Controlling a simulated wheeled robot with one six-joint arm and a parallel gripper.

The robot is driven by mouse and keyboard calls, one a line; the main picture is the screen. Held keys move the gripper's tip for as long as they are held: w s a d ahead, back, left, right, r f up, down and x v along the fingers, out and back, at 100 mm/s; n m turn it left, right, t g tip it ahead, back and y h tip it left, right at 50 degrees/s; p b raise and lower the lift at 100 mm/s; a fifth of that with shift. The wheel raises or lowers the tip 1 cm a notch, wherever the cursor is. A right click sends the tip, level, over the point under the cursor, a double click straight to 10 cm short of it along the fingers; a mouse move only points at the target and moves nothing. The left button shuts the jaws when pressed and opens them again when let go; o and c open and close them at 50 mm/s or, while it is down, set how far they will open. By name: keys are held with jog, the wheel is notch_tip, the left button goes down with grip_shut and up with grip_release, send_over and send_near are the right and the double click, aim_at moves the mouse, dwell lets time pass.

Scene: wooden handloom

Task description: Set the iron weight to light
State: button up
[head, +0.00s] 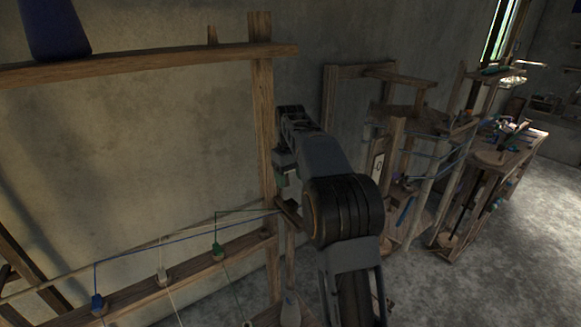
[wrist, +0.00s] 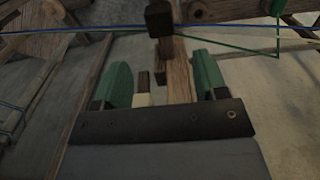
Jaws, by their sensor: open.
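In the wrist view a small dark block (wrist: 160,17), which may be the iron weight, sits at the top centre by a blue cord (wrist: 70,28) and a wooden post (wrist: 179,75). My gripper (wrist: 163,80) is open, with its two green fingers apart and nothing clearly held between them. The block is beyond the fingertips, roughly in line with the gap. In the head view my gripper (head: 284,185) is beside the upright post of the loom, partly hidden by my own arm. I cannot pick out the iron weight surely in the head view.
A shelf (head: 150,66) holds a dark blue cone (head: 52,28). Wooden frames and a cluttered table (head: 507,147) stand at right. Floor at lower right is clear.

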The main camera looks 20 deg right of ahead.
jog(key=shift+r, duration=2)
